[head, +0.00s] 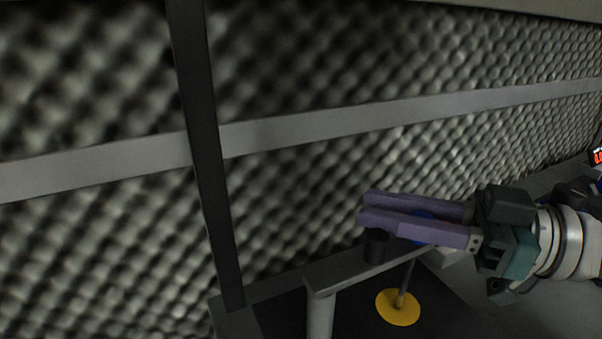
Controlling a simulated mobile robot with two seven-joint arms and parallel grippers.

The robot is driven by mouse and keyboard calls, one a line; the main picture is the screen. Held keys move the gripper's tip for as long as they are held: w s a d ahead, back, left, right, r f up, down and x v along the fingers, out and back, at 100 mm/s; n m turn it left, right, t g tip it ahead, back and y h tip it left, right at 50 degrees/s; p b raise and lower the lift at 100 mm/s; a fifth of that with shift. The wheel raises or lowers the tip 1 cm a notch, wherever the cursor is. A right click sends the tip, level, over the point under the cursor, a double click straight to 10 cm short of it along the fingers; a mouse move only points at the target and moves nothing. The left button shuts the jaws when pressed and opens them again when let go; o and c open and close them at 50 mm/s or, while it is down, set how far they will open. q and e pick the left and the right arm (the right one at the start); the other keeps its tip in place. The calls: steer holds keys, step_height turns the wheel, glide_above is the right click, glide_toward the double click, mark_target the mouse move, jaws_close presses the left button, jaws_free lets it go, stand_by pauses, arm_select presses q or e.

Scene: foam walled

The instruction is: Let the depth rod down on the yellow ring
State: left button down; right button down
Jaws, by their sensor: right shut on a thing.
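My right gripper (364,207) comes in from the right with two long purple fingers. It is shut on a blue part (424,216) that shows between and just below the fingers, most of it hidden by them. The depth rod (407,278), thin and grey, runs down below the fingers, slightly tilted in the picture. The blue part appears to be its top; the join is hidden. The yellow ring (385,310) lies flat on a dark surface below. The rod's lower end appears over the ring's middle; I cannot tell whether it touches. My left gripper is not in view.
A grey bar (340,270) on a post (320,318) runs beside the rod, with a dark cylinder (376,247) on it near the fingertips. A dark upright (205,150) stands left. Foam wall (330,60) fills the back. A red display (598,157) shows at the right edge.

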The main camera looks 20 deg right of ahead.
steer(key=shift+f, duration=0.1)
steer(key=c, duration=0.7)
jaws_free()
steer(key=shift+o, duration=0.2)
steer(key=shift+r, duration=0.2)
